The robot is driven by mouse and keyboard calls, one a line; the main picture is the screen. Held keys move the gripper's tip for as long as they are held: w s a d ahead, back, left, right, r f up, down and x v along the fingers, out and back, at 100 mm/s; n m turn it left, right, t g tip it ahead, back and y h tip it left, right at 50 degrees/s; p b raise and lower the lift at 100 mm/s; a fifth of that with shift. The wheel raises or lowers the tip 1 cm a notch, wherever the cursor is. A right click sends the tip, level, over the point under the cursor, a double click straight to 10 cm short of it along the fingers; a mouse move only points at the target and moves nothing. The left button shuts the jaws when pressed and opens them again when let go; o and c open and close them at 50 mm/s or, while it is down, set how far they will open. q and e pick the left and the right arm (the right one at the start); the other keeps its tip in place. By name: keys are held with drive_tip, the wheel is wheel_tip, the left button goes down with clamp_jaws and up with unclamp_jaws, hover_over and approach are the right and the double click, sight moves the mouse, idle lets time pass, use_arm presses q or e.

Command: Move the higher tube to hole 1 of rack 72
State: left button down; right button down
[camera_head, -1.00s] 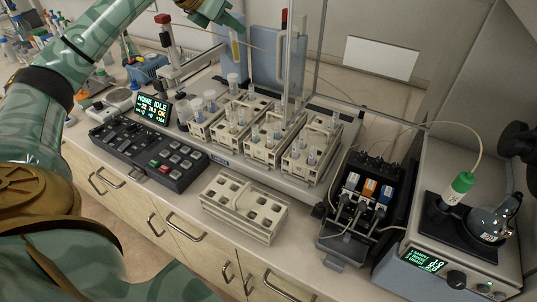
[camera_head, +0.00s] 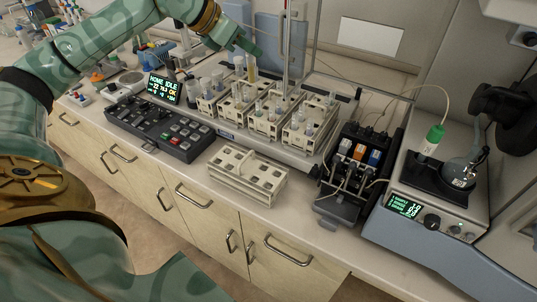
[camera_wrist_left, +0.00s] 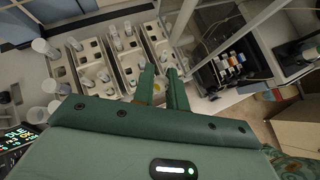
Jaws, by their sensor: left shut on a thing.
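My left gripper (camera_head: 250,52) is shut on a clear tube (camera_head: 252,72) with yellowish content. The tube hangs roughly upright above the back of the sampler racks. Rack numbers are too small to read. My right gripper is out of view.
An empty-looking pale rack (camera_head: 245,179) stands on the bench in front. A black keypad (camera_head: 163,126) and a lit display (camera_head: 165,88) are to the left. A black pump (camera_head: 350,170) is to the right. A thin vertical post (camera_head: 286,50) rises behind the racks.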

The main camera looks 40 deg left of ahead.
use_arm(q)
drive_tip(key=s+d+f+m+g+h, duration=0.1)
drive_tip(key=s+d+f+m, duration=0.2)
drive_tip(key=d, duration=0.7)
drive_tip(key=s+d+f+m+g+h, duration=0.1)
drive_tip(key=s+d+f+m+h, duration=0.1)
drive_tip(key=s+d+f, duration=0.6)
drive_tip(key=s+d+m, duration=0.1)
drive_tip(key=d, duration=0.2)
drive_tip(key=shift+s+f+g+h, duration=0.2)
drive_tip(key=shift+g+h, duration=0.1)
drive_tip(key=shift+g, duration=0.1)
